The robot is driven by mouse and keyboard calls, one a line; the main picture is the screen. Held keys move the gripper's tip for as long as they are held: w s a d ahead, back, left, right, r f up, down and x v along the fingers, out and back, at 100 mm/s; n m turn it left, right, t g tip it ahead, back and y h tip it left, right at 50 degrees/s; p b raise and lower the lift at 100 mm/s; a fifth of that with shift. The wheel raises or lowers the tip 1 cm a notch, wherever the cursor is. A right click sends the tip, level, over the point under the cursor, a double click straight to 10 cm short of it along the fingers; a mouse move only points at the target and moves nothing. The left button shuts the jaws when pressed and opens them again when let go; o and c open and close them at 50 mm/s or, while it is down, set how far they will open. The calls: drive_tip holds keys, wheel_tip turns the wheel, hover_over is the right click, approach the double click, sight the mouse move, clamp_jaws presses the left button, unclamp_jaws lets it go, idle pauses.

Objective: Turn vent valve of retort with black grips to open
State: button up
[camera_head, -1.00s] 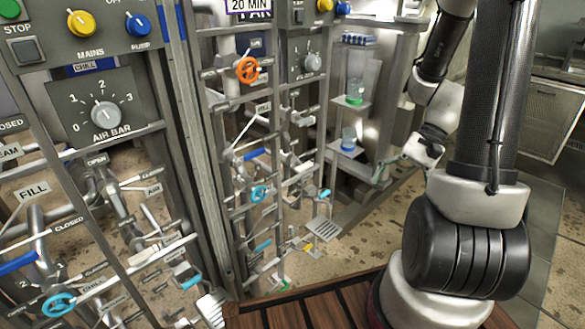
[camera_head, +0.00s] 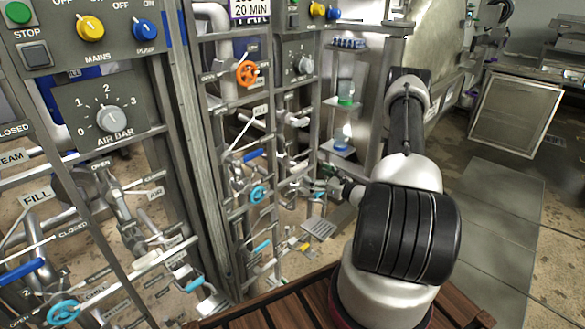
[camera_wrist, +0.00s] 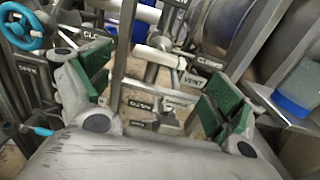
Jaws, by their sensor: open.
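My gripper (camera_wrist: 158,92) is open in the wrist view, with green pads on both fingers and nothing between them touching the pads. A lever valve with a pale handle (camera_wrist: 158,55) lies beyond and between the fingertips. No black grip shows clearly on this lever. In the head view my gripper (camera_head: 322,186) is small and partly hidden, close to the right side of the pipe rack (camera_head: 272,200). Which way the valve is turned I cannot tell.
A blue handwheel (camera_wrist: 22,28) is at the wrist view's upper left. A blue-bottomed container (camera_wrist: 297,92) is at its right. In the head view, shelves with a blue-based beaker (camera_head: 343,142) stand behind the gripper. Open floor (camera_head: 500,200) lies right of my arm.

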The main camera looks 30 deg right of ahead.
sight(302, 167)
drive_tip(key=shift+w+a+r, duration=0.1)
drive_tip(key=shift+w+r, duration=0.15)
drive_tip(key=shift+w, duration=0.15)
drive_tip(key=x, duration=0.7)
drive_tip(key=c, duration=1)
